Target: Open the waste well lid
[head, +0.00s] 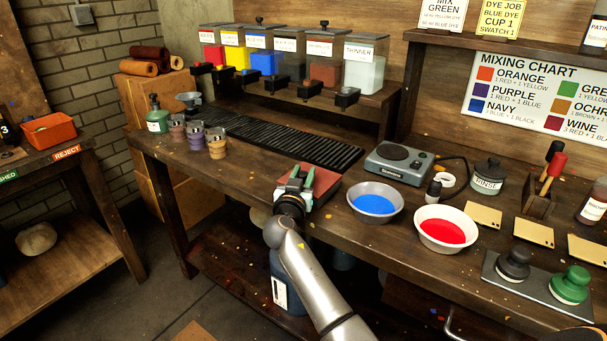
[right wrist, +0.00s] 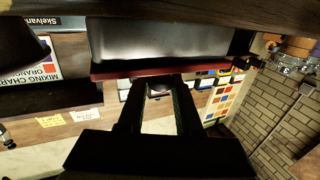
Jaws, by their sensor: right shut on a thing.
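The waste well lid (head: 326,184) is a reddish-brown panel at the front edge of the workbench in the head view. My right gripper (head: 295,182) is over its left part, with the fingers shut on its small handle. In the right wrist view, which is upside down, the lid shows as a thin red edge (right wrist: 110,70) against a grey metal body (right wrist: 170,40). A small round knob (right wrist: 157,88) sits between the fingers (right wrist: 160,90). I cannot tell how far the lid is raised.
A blue-dye bowl (head: 375,202) and a red-dye bowl (head: 445,229) stand to the right. Small cups (head: 196,138) stand left, beside a black grate (head: 290,140). A dark blue container (head: 287,285) is below the bench.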

